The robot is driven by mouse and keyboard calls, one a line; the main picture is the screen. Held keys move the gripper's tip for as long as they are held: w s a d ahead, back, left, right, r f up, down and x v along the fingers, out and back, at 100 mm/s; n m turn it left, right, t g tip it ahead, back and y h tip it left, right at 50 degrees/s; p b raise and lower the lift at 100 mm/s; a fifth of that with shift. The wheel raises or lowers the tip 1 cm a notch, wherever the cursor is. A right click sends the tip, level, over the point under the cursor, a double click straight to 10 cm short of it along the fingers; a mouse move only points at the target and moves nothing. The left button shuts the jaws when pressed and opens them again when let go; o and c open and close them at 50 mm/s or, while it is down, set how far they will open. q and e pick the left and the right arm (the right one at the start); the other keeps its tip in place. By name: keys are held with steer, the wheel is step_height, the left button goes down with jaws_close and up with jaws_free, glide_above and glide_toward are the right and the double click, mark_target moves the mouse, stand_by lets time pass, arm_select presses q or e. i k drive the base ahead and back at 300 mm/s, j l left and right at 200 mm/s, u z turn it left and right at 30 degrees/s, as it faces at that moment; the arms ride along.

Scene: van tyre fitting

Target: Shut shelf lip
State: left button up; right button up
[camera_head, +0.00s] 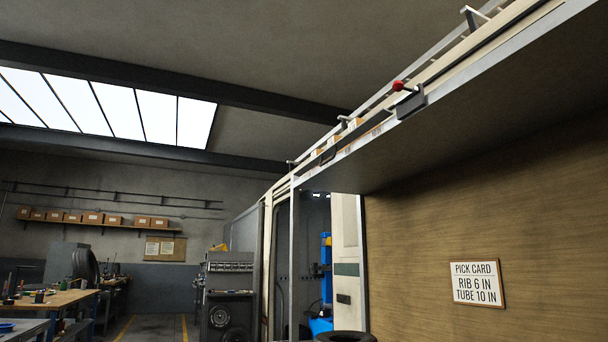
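The shelf (470,120) runs along the upper right, seen from below, with a pale front edge. A long rail-like strip along that edge, which may be the shelf lip (372,122), runs away toward the middle. A red ball knob (398,86) on a short dark lever sits at the edge by a dark grey bracket (411,103). I cannot tell from this low angle whether the lip is up or folded down. Neither of my grippers is in view.
A tyre (346,337) shows at the bottom edge. A grey machine (229,290) and a workbench (55,301) stand at the left, with floor between them.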

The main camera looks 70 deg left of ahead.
mark_target(383, 114)
steer(key=u, duration=1.6)
steer(key=l+u, duration=0.7)
steer(key=k+l+u, duration=0.15)
steer(key=l+u, duration=0.2)
steer(key=l, duration=0.15)
steer(key=k+l, duration=0.1)
steer(key=l, duration=0.2)
